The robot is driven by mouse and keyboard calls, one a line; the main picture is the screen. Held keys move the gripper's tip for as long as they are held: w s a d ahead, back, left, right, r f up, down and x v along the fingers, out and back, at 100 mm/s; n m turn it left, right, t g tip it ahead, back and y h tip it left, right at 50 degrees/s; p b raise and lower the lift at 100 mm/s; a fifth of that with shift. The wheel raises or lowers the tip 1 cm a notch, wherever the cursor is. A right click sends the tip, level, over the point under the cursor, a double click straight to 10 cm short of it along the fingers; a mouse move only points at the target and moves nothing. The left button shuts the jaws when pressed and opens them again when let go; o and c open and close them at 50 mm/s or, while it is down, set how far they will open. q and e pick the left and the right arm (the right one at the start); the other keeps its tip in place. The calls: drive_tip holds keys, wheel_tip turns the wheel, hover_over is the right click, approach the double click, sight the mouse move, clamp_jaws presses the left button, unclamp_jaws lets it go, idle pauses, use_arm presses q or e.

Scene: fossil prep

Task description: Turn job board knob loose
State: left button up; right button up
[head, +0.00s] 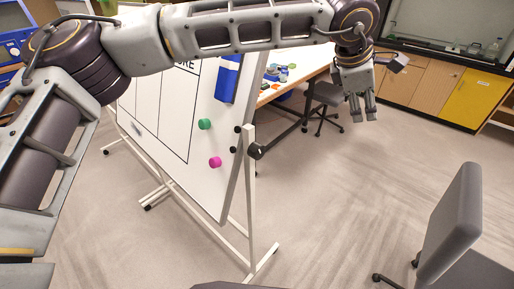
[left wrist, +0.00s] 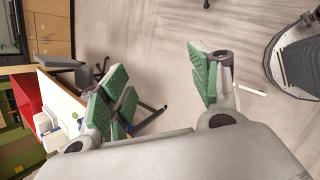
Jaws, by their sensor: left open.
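The job board (head: 150,105) is a white panel on a white wheeled frame, left of centre in the head view and seen at a slant. A dark round knob (head: 256,152) sits on the frame's upright at the board's near side edge. My left gripper (head: 363,118) hangs fingers down, to the right of the knob and higher in the picture, clearly apart from it. In the left wrist view its green-padded fingers (left wrist: 160,78) are spread with nothing between them. The knob is not visible in that view. My right gripper is not in view.
Green (head: 205,124) and magenta (head: 215,162) round pieces and a blue holder (head: 227,80) are on the board. A grey chair (head: 452,222) stands at lower right. A table (head: 300,62) with small coloured items is behind the board. Floor between board and chair is clear.

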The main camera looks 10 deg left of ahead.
use_arm(q)
drive_tip(key=s+a+f+m+g+y, duration=0.1)
drive_tip(key=s+a+m+y, duration=0.1)
drive_tip(key=a+y, duration=0.3)
drive_tip(key=s+a+f+m+g+y, duration=0.1)
drive_tip(key=a+y, duration=0.4)
drive_tip(key=a, duration=0.9)
drive_tip(key=shift+s+m+g, duration=0.3)
drive_tip(key=shift+s+m, duration=0.45)
drive_tip(key=shift+m, duration=0.35)
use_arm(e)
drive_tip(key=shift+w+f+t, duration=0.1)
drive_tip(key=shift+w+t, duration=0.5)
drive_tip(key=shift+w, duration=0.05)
use_arm(q)
drive_tip(key=shift+f, duration=0.35)
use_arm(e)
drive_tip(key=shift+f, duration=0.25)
